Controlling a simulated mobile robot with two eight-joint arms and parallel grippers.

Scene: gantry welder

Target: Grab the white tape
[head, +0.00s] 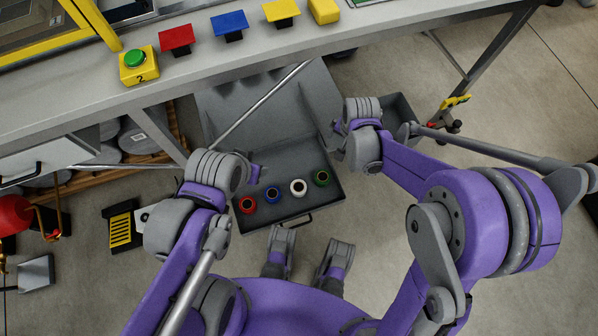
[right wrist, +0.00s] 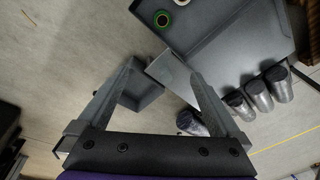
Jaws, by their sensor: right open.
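The white tape (head: 298,187) is a small roll in an open grey case (head: 288,217). It sits between the blue tape (head: 272,195) on its left and the green tape (head: 321,177) on its right. A red tape (head: 248,205) is at the far left of the row. My right gripper (head: 341,138) is beyond and right of the white tape, apart from it. In the right wrist view my right gripper (right wrist: 162,74) is open and empty, with the green tape (right wrist: 162,19) past its fingers. My left gripper (head: 258,173) is near the case's left side; its fingers are mostly hidden.
The case's raised lid (head: 240,85) stands behind the tapes. A small grey bin (head: 398,112) is right of it. A workbench (head: 200,75) with a green button (head: 134,58) and coloured blocks crosses the back. Open floor (head: 400,240) lies right of the case.

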